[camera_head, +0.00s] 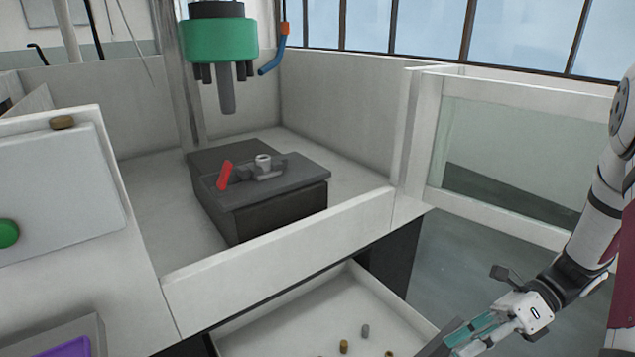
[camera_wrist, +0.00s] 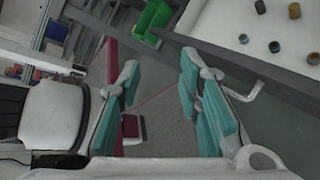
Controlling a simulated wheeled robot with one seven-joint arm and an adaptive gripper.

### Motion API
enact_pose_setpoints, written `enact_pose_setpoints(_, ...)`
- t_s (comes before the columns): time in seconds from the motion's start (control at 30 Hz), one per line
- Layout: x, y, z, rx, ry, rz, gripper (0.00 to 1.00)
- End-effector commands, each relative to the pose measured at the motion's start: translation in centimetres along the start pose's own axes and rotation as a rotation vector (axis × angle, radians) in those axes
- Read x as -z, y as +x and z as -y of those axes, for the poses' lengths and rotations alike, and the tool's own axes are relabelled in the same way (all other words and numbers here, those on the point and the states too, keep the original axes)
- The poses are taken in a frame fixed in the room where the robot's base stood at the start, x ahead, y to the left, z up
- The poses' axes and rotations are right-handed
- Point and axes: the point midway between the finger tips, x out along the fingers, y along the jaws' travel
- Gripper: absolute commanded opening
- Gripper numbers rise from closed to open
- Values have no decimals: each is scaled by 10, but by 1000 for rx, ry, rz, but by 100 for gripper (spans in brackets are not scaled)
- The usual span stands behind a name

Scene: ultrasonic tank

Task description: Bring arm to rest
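My arm reaches down from the right edge in the head view, and my gripper (camera_head: 470,338) hangs low by the right side of an open white drawer (camera_head: 262,334). In the wrist view my gripper (camera_wrist: 165,95) has its two teal-padded fingers spread well apart. Nothing is between them; the floor shows through the gap. The gripper is apart from the small cylinders in the drawer.
The drawer holds several small brass and grey cylinders (camera_head: 365,331). Above it, a machine enclosure has a green spindle head (camera_head: 221,40) over a dark block (camera_head: 265,205) with a red-handled clamp (camera_head: 224,175). The wrist view shows a green bin (camera_wrist: 152,20) and a white chair (camera_wrist: 52,112).

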Motion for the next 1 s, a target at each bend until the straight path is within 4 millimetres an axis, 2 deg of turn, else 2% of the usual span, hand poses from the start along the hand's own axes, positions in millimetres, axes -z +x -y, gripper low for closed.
enact_pose_setpoints(0.03,-12,-1,-14,11,-83,-47,32)
enact_pose_setpoints(0.2,-38,1,-61,20,-360,-206,32)
enact_pose_setpoints(0.43,-56,10,-122,9,-732,-427,32)
enact_pose_setpoints(0.67,-57,20,-176,-27,-1096,-661,32)
enact_pose_setpoints(0.8,-50,25,-204,-60,-1311,-811,32)
enact_pose_setpoints(1.0,-34,29,-236,-121,-1593,-1029,32)
